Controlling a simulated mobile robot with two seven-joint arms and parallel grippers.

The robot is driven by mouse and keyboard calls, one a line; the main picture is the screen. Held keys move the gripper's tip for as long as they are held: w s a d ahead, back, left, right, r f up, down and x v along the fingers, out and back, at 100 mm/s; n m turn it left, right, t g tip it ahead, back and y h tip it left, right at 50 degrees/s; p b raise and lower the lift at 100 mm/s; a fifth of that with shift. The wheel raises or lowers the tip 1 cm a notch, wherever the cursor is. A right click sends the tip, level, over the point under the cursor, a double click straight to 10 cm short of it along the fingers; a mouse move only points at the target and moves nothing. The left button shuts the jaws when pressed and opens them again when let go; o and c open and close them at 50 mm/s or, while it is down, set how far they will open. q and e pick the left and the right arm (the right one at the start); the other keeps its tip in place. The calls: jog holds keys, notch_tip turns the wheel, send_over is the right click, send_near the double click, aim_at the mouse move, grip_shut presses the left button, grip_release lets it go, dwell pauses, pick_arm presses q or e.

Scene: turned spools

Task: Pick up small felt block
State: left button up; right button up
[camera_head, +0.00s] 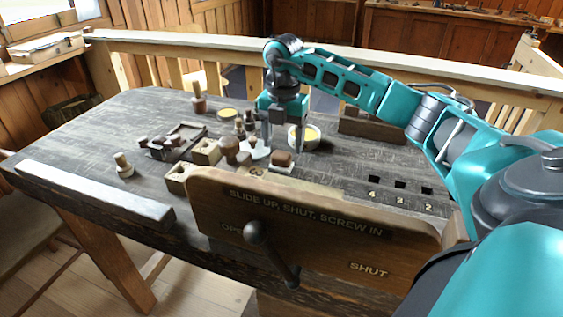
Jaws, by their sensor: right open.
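A small brown block with rounded edges (282,159) sits on a pale base near the middle of the table; it looks like the felt block, though I cannot tell its material. My right gripper (283,147) reaches down from above with its fingers apart. The brown block shows just below and between the fingertips, and I cannot tell whether they touch it. My left gripper is not in view.
A wooden board with lettering and a dark lever (315,225) stands at the front edge.

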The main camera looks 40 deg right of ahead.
aim_at(282, 152)
jog(key=f, duration=0.4)
jog(key=shift+a, duration=0.2)
jog(key=shift+c, duration=0.3)
jog(key=shift+r, duration=0.1)
jog(key=c, duration=0.7)
